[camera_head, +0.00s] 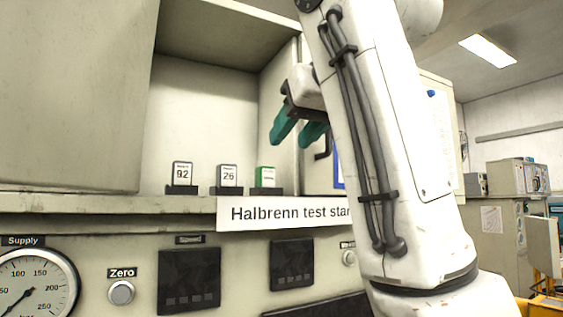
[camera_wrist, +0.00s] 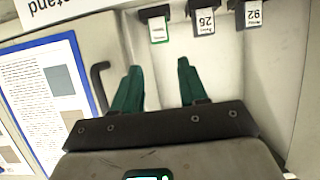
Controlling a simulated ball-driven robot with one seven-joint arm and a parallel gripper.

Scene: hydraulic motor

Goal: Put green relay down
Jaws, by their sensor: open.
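The green relay (camera_head: 265,177) stands upright in a dark socket on the shelf of the cabinet, the rightmost of three in the head view. It also shows near the top of the wrist view (camera_wrist: 158,30), with its white label facing out. My gripper (camera_head: 298,137) is above and to the right of it in the head view, apart from it. In the wrist view my gripper (camera_wrist: 160,78) has its two green fingers spread with nothing between them. The relay lies beyond the fingertips.
Two white-labelled relays, marked 26 (camera_head: 228,175) and 92 (camera_head: 182,173), stand in sockets left of the green one. A cabinet door with a dark handle (camera_wrist: 100,88) and a blue-framed sheet (camera_wrist: 45,95) is beside my gripper. A gauge (camera_head: 35,285) sits below the shelf.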

